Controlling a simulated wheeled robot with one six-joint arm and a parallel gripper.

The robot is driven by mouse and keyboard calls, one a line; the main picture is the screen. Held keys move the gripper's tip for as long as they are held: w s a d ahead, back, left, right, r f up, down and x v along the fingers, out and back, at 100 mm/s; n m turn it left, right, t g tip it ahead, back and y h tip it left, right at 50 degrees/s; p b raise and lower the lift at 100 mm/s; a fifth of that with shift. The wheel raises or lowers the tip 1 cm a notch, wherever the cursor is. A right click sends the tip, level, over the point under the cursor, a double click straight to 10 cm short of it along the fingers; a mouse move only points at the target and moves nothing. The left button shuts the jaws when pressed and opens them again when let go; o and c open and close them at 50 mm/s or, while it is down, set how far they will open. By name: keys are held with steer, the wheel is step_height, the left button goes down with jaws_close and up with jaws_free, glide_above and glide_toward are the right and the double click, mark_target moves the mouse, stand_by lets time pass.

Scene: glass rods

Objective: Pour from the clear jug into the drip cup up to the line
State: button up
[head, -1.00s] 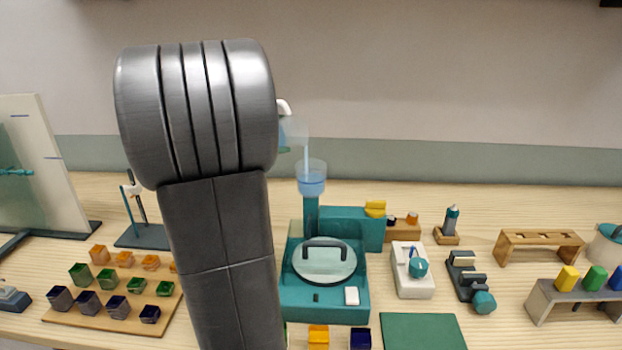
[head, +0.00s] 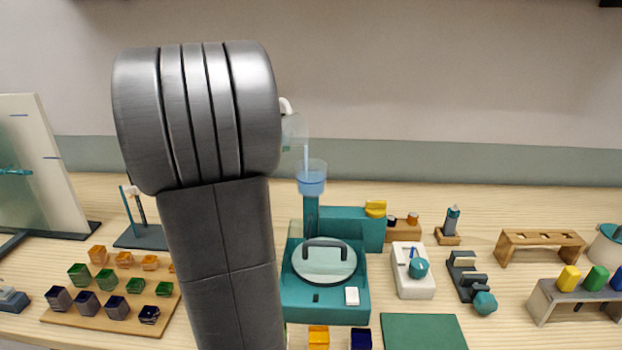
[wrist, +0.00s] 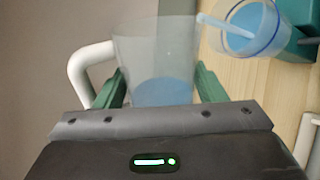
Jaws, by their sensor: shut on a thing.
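The clear jug (head: 294,138) shows partly behind my arm in the head view. In the wrist view, the jug (wrist: 155,55) with its white handle (wrist: 85,72) is held between the green fingers of my gripper (wrist: 162,88). Blue liquid (wrist: 162,92) is inside it. The drip cup (head: 311,182) stands on a teal post just below and right of the jug, with blue liquid in it. The cup (wrist: 243,30) also shows in the wrist view, with a dark blue ring. A pale blue stream (wrist: 222,26) runs into it. I cannot tell the level against the line.
The teal machine (head: 325,297) with a round glass lid stands below the cup. A teal block (head: 345,228) stands behind it. A wooden board (head: 60,322) of coloured cups is at left. My arm hides the middle left. A white holder (head: 413,284) is at right.

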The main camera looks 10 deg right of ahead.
steer(key=shift+r+b, duration=0.15)
steer(key=shift+b, duration=0.2)
steer(key=shift+w+d+r+p, duration=0.1)
steer(key=shift+r+p, duration=0.05)
steer(key=shift+p, duration=0.45)
steer(key=shift+w+d+n+h+p, duration=0.15)
steer(key=shift+w+n+h+p, duration=0.2)
steer(key=shift+n+h+p, duration=0.25)
steer(key=shift+d+f+n+g+h, duration=0.2)
steer(key=shift+f+n+g+h, duration=0.15)
steer(key=shift+n, duration=0.45)
steer(key=n+h+p, duration=0.1)
steer(key=n+p, duration=0.1)
steer(key=n, duration=0.1)
steer(key=shift+s+f+g+h, duration=0.1)
steer(key=shift+g+h, duration=0.15)
steer(key=shift+h, duration=0.1)
steer(key=shift+s+d+f+n+h+p, duration=0.15)
steer(key=shift+n+h, duration=0.15)
steer(key=shift+n, duration=0.3)
steer(key=shift+s+d+n+h+p, duration=0.15)
steer(key=shift+n+h, duration=0.15)
steer(key=shift+n, duration=0.3)
steer(key=shift+s+a, duration=0.1)
